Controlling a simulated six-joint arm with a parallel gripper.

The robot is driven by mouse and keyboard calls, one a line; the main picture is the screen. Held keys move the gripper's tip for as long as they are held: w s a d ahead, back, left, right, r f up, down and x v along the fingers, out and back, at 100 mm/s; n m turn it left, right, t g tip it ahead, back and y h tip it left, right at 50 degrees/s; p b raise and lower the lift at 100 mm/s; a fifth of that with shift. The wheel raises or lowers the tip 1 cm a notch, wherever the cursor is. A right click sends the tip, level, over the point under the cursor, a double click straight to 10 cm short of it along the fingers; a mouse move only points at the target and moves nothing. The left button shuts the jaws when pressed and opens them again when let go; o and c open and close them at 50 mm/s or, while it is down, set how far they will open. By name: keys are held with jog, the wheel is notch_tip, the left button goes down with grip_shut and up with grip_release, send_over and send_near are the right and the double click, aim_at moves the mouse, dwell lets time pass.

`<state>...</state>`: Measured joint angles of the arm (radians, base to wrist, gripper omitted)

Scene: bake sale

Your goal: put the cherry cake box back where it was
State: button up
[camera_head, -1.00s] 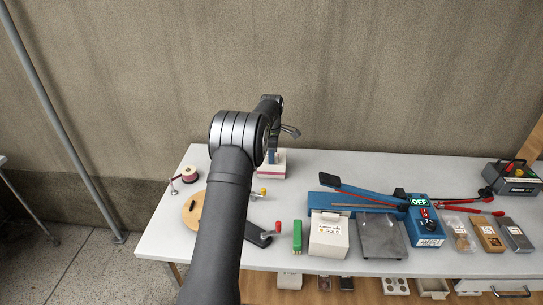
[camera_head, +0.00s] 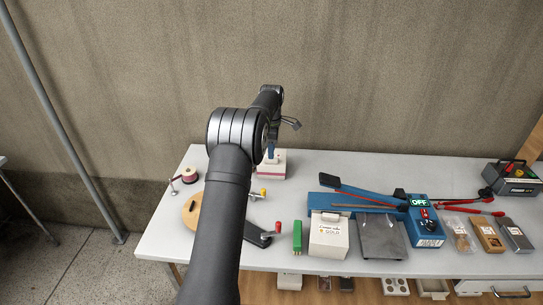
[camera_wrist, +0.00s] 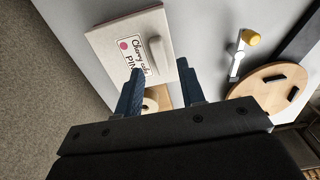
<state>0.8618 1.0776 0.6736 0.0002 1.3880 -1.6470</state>
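The cherry cake box (camera_head: 272,171) is pale with a pink band and stands on the back left part of the table. In the wrist view the box (camera_wrist: 108,41) shows its top, with a "Cherry cake" label and a raised pale handle (camera_wrist: 154,54). My gripper (camera_wrist: 160,76) is open, its two blue fingers apart and the handle just beyond their tips, with nothing held. In the head view one blue finger of my gripper (camera_head: 270,152) shows over the box, and my arm hides part of the area in front.
A ribbon spool (camera_head: 190,175) and a round wooden board (camera_head: 191,211) lie to the left. Table around the box's right is clear.

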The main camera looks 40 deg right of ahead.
notch_tip(320, 180, up, 9)
jog(key=shift+f, duration=0.2)
dwell(0.3)
notch_tip(320, 180, down, 13)
jog(key=shift+r, duration=2.25)
jog(key=shift+f, duration=0.1)
